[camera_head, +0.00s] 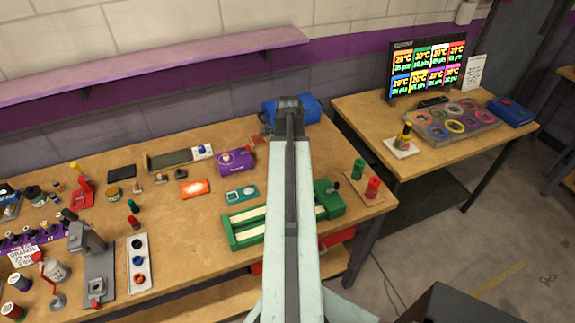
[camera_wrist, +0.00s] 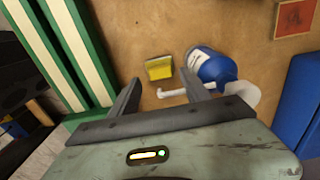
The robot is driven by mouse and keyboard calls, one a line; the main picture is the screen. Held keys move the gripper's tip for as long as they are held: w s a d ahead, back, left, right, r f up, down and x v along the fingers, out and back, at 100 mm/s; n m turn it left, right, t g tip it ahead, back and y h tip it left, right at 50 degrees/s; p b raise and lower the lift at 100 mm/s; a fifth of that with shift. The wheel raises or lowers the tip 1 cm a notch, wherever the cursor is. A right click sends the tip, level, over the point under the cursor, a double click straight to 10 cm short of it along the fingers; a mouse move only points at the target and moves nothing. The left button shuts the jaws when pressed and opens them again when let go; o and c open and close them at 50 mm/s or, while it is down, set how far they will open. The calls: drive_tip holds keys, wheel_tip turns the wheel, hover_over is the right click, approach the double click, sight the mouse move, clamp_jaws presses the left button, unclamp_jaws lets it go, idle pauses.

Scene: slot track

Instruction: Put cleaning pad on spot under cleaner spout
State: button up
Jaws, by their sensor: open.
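In the wrist view the small yellow cleaning pad (camera_wrist: 159,68) lies on the wooden table. The cleaner (camera_wrist: 210,66) is a blue bottle with a pale label, to the right of the pad. Its white spout (camera_wrist: 172,93) reaches left, just below the pad in the picture. My gripper (camera_wrist: 160,77) is open and empty, with the pad showing between and beyond its fingertips; I cannot tell its height above the table. No marked spot is clear under the spout. In the head view my arm hides the pad and cleaner.
A green slot track (camera_head: 250,228) lies beside my arm, also at left in the wrist view (camera_wrist: 62,40). A blue case (camera_head: 312,109) lies at the back, and a reddish tile (camera_wrist: 293,19) is near the cleaner. A green and a red bottle (camera_head: 373,187) stand at the table's right end.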

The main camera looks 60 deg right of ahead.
wheel_tip(320, 180, up, 7)
drive_tip(key=p, duration=0.5)
drive_tip(key=shift+r+p, duration=0.2)
drive_tip(key=shift+p, duration=0.1)
drive_tip(key=shift+f, duration=0.1)
drive_tip(key=w+a+n, duration=1.1)
drive_tip(key=w+a, duration=0.6)
drive_tip(key=a, duration=0.4)
drive_tip(key=w+a+n, duration=0.2)
drive_tip(key=a+n, duration=0.5)
drive_tip(key=a, duration=0.7)
drive_tip(key=w+a+n, duration=0.2)
drive_tip(key=a+n, duration=0.5)
drive_tip(key=a, duration=0.8)
drive_tip(key=shift+w+a, duration=0.3)
drive_tip(key=shift+f+b, duration=0.95)
drive_tip(key=shift+b, duration=0.1)
